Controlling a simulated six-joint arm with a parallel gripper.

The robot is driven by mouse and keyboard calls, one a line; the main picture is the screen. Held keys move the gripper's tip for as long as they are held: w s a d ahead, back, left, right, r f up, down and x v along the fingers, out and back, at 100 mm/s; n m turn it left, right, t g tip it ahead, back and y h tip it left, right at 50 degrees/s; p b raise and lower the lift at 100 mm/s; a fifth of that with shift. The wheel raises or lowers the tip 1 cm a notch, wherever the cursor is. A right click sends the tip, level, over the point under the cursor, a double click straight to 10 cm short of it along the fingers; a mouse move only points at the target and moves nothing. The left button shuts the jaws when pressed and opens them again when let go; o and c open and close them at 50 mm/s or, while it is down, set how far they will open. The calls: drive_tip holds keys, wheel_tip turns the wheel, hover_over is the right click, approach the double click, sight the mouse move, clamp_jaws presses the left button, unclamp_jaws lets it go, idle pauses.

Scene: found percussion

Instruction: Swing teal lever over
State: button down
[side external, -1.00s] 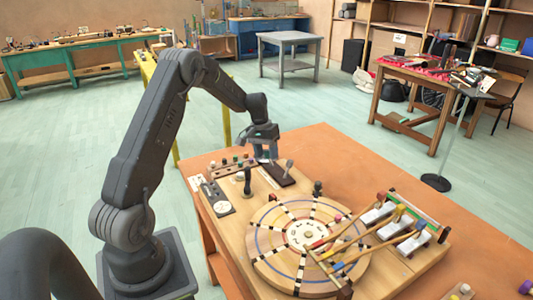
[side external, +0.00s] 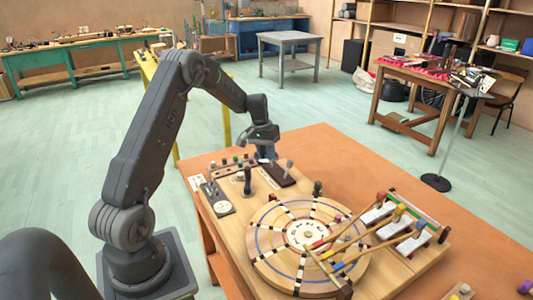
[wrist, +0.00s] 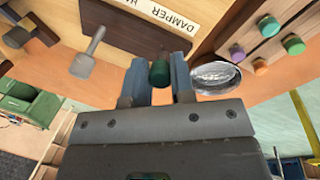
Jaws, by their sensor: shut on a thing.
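The teal lever shows as a dark green-teal knob (wrist: 160,73) in the wrist view, between the two blue-grey fingers of my gripper (wrist: 158,82). The gripper is shut on this knob. Most of the lever below the knob is hidden. In the side view my gripper (side external: 267,151) is low at the far edge of the wooden board (side external: 232,235), behind a dark block (side external: 278,174); its fingers are partly hidden and the lever cannot be made out there.
A shiny metal dome (wrist: 216,76) is close beside the right finger in the wrist view. A grey-handled lever (wrist: 88,58), a damper label (wrist: 165,14) and coloured pegs (wrist: 262,62) are near. A round wheel (side external: 265,225) and mallets (side external: 360,255) fill the board's front.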

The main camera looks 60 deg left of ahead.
drive_tip(key=shift+w, duration=0.1)
drive_tip(key=shift+w+r+g, duration=0.15)
drive_tip(key=shift+w+g, duration=0.7)
drive_tip(key=shift+g, duration=0.65)
drive_tip(key=shift+w+n+g, duration=0.15)
drive_tip(key=shift+w+g, duration=0.3)
drive_tip(key=shift+g, duration=0.35)
drive_tip(key=shift+w+n+g, duration=0.15)
drive_tip(key=shift+w+g, duration=0.3)
drive_tip(key=shift+g, duration=0.35)
drive_tip(key=shift+w+g, duration=0.1)
drive_tip(key=shift+g, duration=0.2)
drive_tip(key=c, duration=1)
unclamp_jaws()
drive_tip(key=shift+o, duration=0.2)
